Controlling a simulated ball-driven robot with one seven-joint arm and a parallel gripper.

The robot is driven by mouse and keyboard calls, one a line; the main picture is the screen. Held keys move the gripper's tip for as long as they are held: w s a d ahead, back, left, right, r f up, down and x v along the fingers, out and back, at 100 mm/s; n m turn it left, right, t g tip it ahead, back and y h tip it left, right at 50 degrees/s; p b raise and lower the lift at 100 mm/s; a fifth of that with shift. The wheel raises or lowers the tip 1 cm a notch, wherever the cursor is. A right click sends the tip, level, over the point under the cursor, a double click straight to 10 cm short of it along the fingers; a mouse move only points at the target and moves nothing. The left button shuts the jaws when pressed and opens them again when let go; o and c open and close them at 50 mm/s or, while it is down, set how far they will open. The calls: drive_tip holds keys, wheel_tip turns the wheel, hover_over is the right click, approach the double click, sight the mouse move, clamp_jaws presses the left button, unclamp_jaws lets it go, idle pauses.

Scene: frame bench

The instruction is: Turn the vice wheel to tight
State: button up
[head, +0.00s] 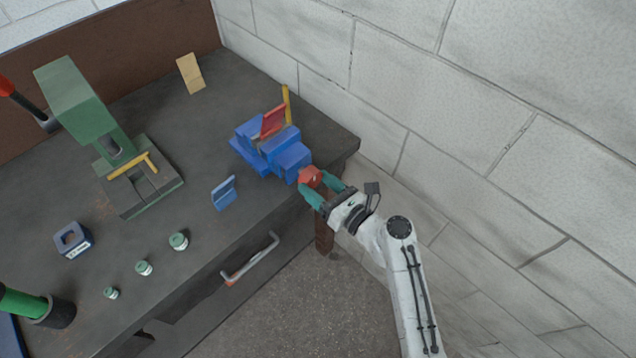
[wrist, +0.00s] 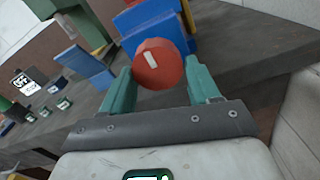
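The blue vice (head: 268,150) stands on the dark bench near its right corner, with a red piece (head: 273,121) and a yellow upright bar (head: 286,104) at its jaws. Its red wheel (head: 311,177) faces the bench's front edge. In the wrist view the round red wheel (wrist: 158,64) bears a pale, slightly tilted mark, with the blue vice (wrist: 157,22) behind it. My gripper (head: 315,187) is at the wheel, its green fingers (wrist: 160,83) apart, one on each side of the wheel. I cannot tell whether either finger touches the wheel.
A green press (head: 113,142) stands at the left of the bench (head: 215,255). A blue stand (head: 223,193) is left of the vice. Several small green-topped weights (head: 144,268) and a blue block with a hole (head: 73,240) are nearby. A drawer handle (head: 250,260) juts from the front. A wall (head: 450,120) rises at right.

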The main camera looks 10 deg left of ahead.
drive_tip(key=shift+o, duration=1.4)
drive_tip(key=shift+d, duration=0.1)
drive_tip(key=shift+o, duration=0.4)
drive_tip(key=shift+r, duration=0.15)
drive_tip(key=b+v, duration=0.1)
drive_tip(key=v, duration=0.9)
drive_tip(key=shift+s+d, duration=0.2)
drive_tip(key=shift+s, duration=0.05)
drive_tip(key=s+d+f+n+g+h+b, duration=0.1)
drive_tip(key=s+d+f+n+g+h, duration=0.3)
drive_tip(key=s+n, duration=0.4)
drive_tip(key=s+d+f+n+g+h+b, duration=0.2)
drive_tip(key=s+d+f+n, duration=0.35)
drive_tip(key=n, duration=0.35)
drive_tip(key=s+d+n+g+h+b, duration=0.1)
drive_tip(key=s+d+n+g+h, duration=0.3)
drive_tip(key=s+d+n+h, duration=0.4)
drive_tip(key=s+d+n, duration=0.2)
drive_tip(key=s+d, duration=0.4)
drive_tip(key=shift+s+d+n, duration=0.3)
drive_tip(key=shift+d+n, duration=0.05)
drive_tip(key=shift+n, duration=0.05)
